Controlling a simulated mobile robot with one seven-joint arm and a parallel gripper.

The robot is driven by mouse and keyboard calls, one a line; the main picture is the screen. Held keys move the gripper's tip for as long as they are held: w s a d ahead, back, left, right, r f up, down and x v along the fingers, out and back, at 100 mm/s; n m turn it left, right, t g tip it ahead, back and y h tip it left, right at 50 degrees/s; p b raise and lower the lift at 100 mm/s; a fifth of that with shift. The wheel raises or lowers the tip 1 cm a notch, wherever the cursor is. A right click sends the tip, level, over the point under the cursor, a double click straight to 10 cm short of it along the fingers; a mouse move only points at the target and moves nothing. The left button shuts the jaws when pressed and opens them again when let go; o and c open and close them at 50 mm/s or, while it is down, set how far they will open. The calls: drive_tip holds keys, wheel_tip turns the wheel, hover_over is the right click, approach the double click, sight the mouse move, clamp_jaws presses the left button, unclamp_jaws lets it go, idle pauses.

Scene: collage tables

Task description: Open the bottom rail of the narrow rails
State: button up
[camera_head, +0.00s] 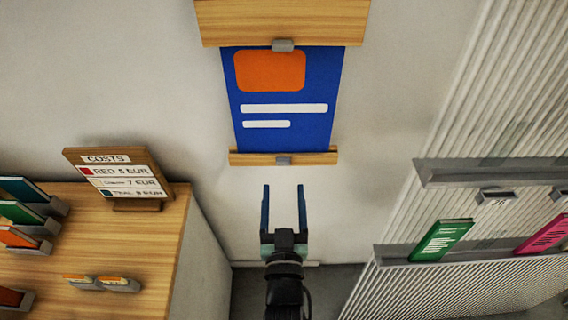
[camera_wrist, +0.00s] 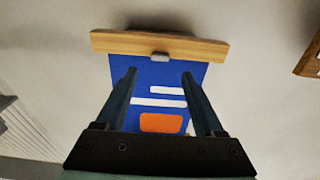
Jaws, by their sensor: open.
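A blue poster (camera_head: 320,80) with an orange block and white bars hangs on the wall between two wooden rails. The bottom rail (camera_head: 312,158) is a thin wooden bar with a small grey clip (camera_head: 283,160) at its middle. The top rail (camera_head: 283,22) has a similar clip (camera_head: 283,45). My gripper (camera_head: 284,187) is open and empty, its fingers pointing up just below the bottom rail in the head view. In the wrist view the poster is upside down; the bottom rail (camera_wrist: 205,50) and its clip (camera_wrist: 160,57) lie beyond the parted fingertips (camera_wrist: 159,72).
At left, a wooden table (camera_head: 130,230) holds a costs sign (camera_head: 120,178) and several booklets in holders. At right, a ribbed panel (camera_head: 470,100) has grey ledges with a green booklet (camera_head: 441,240) and a pink one (camera_head: 541,236). The wall around the poster is bare.

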sight(283, 164)
drive_tip(key=w+p, duration=0.1)
drive_tip(key=w, duration=0.5)
drive_tip(key=shift+w, duration=0.35)
clamp_jaws()
